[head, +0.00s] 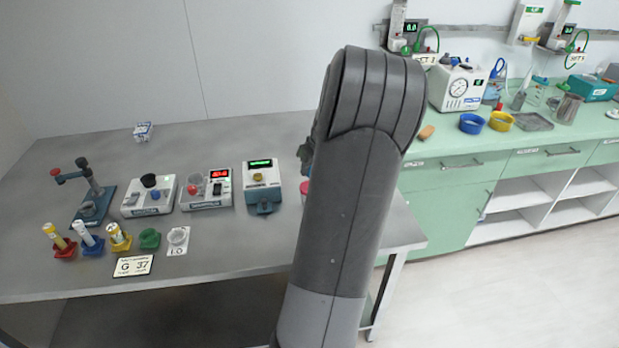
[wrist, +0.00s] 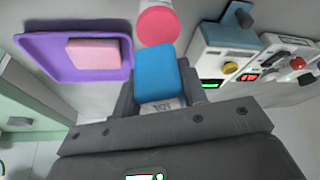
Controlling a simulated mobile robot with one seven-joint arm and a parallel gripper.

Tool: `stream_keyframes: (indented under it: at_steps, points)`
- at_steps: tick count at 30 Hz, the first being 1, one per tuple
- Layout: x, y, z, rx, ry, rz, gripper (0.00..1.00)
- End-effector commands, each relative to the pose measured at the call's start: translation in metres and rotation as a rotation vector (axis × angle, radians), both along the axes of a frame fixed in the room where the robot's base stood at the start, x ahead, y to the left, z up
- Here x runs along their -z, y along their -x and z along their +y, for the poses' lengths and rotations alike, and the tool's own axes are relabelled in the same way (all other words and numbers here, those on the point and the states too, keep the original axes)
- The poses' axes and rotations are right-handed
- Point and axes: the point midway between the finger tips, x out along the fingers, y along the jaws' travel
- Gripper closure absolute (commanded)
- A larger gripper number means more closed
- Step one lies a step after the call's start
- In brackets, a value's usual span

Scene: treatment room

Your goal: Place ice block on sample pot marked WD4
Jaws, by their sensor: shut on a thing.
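My gripper (wrist: 157,92) is shut on a blue block (wrist: 155,72), likely the ice block. A white part with blurred lettering shows below its blue face, between the fingers. A round pot with a pink-red top (wrist: 159,24) is just beyond the block in the wrist view; a sliver of a pink-red thing, perhaps this pot, shows beside my arm in the head view (head: 304,187). I cannot read any WD4 mark. In the head view my arm hides the held block and most of the gripper.
A purple tray (wrist: 45,45) holding a pink block (wrist: 97,54) lies left of the gripper in the wrist view. Bench instruments (head: 262,180) stand on the grey table (head: 240,135). A green counter (head: 470,145) with blue and yellow bowls is at the right.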

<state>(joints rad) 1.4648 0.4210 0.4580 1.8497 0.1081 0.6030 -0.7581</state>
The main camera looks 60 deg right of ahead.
Motion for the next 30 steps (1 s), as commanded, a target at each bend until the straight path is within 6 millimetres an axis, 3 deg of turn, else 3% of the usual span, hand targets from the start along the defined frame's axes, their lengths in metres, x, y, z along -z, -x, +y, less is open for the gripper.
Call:
stream_keyframes:
  at_steps: [7, 14, 25, 26, 30]
  points:
    - [0.014, -0.011, 0.001, 0.001, -0.002, 0.0, 0.85]
    - [0.045, -0.01, 0.001, 0.001, -0.002, 0.0, 0.85]
    - [0.049, -0.01, 0.001, 0.001, 0.001, 0.0, 0.85]
    - [0.049, -0.01, 0.001, 0.001, 0.001, 0.0, 0.6]
    - [0.049, -0.01, 0.001, 0.001, 0.001, 0.0, 0.48]
